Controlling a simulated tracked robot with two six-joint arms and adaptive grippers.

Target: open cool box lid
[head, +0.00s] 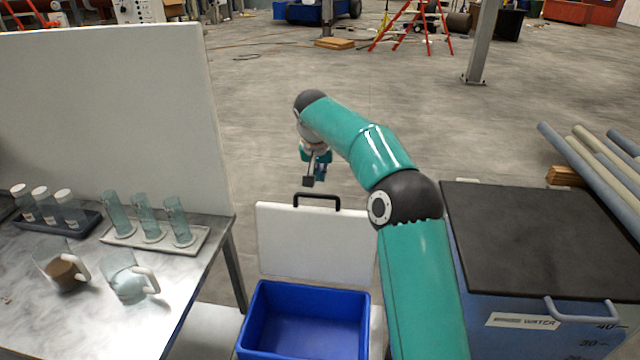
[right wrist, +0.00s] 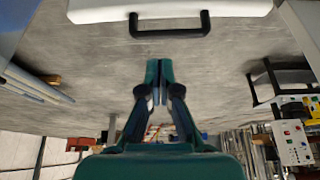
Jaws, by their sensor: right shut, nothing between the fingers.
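The cool box (head: 246,338) is blue inside and stands open on the floor side of the bench. Its white lid (head: 312,245) stands raised at the box's back edge, with a black handle (head: 317,197) on its top edge. My right gripper (head: 318,176) is just above and apart from the handle in the head view, shut and empty. My left gripper is not in view.
A steel bench (head: 130,325) on the left holds clear tubes in a white tray (head: 175,243), capped bottles in a dark tray (head: 70,228), and two jugs. A white panel (head: 110,120) stands behind. A blue water tank (head: 515,300) with a dark top is at right.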

